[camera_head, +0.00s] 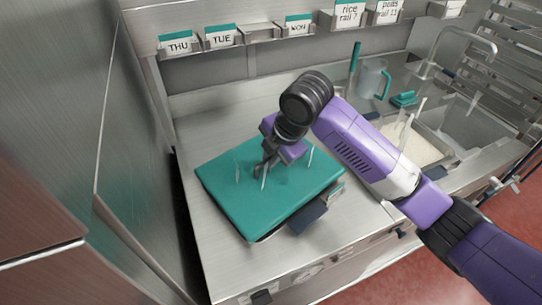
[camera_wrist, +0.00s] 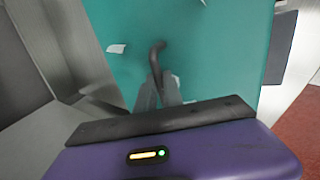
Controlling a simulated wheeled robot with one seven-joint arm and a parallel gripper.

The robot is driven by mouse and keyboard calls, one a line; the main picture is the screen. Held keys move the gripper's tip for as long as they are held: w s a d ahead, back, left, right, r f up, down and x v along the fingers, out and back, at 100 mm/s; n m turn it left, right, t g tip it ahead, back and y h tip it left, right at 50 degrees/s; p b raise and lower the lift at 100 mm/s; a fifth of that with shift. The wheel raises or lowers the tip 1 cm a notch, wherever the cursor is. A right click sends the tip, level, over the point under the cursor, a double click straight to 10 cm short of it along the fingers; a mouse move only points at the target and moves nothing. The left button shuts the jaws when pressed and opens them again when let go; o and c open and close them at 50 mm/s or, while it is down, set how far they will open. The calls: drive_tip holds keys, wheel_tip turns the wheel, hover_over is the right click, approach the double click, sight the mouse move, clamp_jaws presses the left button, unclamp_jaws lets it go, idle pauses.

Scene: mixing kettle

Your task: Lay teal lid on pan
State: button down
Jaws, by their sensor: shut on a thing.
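The teal lid (camera_head: 292,199) is a large flat rectangle on the left part of the steel counter in the head view. It fills most of the wrist view (camera_wrist: 217,50). A dark curved handle (camera_wrist: 156,56) rises from it. My gripper (camera_head: 263,172) is over the lid's middle, its fingers (camera_wrist: 163,92) shut on the handle. The lid lies over the pan's place and hides nearly all beneath it. I cannot tell whether it rests fully on the pan or hovers slightly above.
A dark block (camera_head: 307,217) juts out at the lid's front right edge. A clear jug (camera_head: 371,80), a bin of white grains (camera_head: 415,148) and a sink with a tap (camera_head: 463,40) are at the right. A labelled rail (camera_head: 258,33) runs along the back. A steel wall stands close on the left.

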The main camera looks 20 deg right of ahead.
sight(278, 175)
drive_tip(key=shift+f+b, duration=0.45)
drive_tip(key=shift+f, duration=0.3)
drive_tip(key=shift+f, duration=0.2)
idle(0.3)
drive_tip(key=c, duration=1.4)
unclamp_jaws()
drive_tip(key=shift+o, duration=0.5)
drive_tip(key=o, duration=0.4)
drive_tip(key=shift+p+v, duration=2.45)
drive_tip(key=shift+v, duration=1.1)
